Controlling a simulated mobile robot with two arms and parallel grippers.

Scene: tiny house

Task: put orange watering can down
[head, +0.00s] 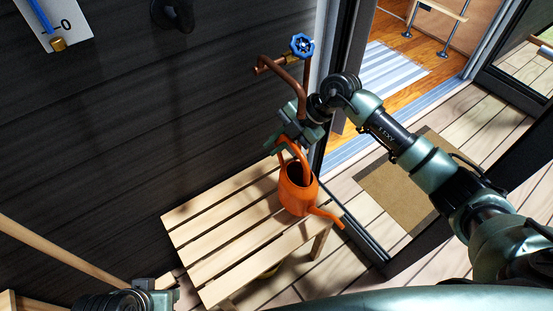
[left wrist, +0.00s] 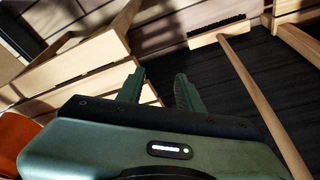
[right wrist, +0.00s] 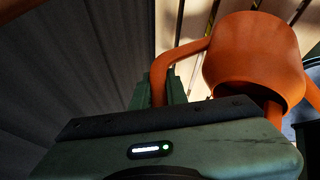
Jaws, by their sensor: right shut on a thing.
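The orange watering can (head: 297,197) is upright over the right part of the slatted wooden table (head: 195,235), its spout pointing lower right. I cannot tell whether its base touches the slats. My right gripper (head: 283,145) is shut on the can's handle, on the wall side. In the right wrist view the fingers (right wrist: 172,90) are at the curved handle, beside the can's body (right wrist: 255,55). My left gripper (left wrist: 160,90) is open and empty; in the head view only part of it (head: 155,288) shows at the bottom edge.
A copper pipe tap with a blue wheel (head: 302,46) is on the dark wall just above my right gripper. A broom (left wrist: 245,75) leans near my left gripper. A doorway with a brown mat (head: 405,190) is at the right. The table's left part is bare.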

